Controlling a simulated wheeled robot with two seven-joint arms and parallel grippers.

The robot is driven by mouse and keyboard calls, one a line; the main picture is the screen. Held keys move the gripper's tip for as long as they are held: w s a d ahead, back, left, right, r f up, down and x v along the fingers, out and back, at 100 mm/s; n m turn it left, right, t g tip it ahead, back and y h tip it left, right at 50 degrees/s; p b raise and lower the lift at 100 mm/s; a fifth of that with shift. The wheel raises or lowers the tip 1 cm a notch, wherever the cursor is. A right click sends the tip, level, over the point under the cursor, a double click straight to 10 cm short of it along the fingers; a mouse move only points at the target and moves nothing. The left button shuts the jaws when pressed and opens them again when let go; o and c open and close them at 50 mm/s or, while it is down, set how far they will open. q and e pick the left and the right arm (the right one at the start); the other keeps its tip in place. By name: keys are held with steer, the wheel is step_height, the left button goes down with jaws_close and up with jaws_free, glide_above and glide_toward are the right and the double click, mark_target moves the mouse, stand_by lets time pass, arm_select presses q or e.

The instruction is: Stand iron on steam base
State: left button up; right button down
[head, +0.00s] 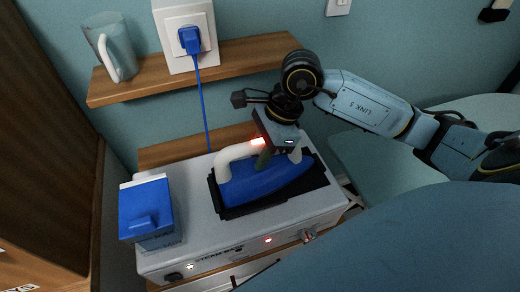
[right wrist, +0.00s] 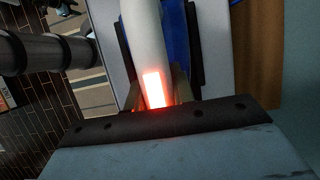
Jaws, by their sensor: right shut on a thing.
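The blue iron (head: 268,183) with a white handle (head: 233,155) sits on or just over the black rest (head: 229,211) on top of the white steam base (head: 205,250). It lies roughly flat, sole down, along the rest. I cannot tell whether its sole touches the rest. My right gripper (head: 265,160) comes from above and is shut on the handle. In the right wrist view, the white handle (right wrist: 146,40) runs up between the fingers, with a red glow on it. The fingertips are largely hidden. My left gripper is not in view.
A blue-lidded box (head: 147,210) stands at the steam base's left end. A blue plug (head: 190,40) with a cord hangs from the wall socket above. A clear jug (head: 112,48) stands on the wooden shelf (head: 235,62). An ironing-board-like pale surface (head: 375,165) lies to the right.

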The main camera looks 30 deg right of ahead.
steer(key=shift+r, duration=0.1)
steer(key=c, duration=1.2)
jaws_free()
steer(key=shift+o, duration=0.5)
steer(key=shift+s+f, duration=0.1)
steer(key=shift+f, duration=0.15)
steer(key=v, duration=1.3)
steer(key=shift+d+r, duration=0.1)
steer(key=shift+r, duration=0.15)
step_height(320, 180, up, 7)
steer(key=p, duration=0.4)
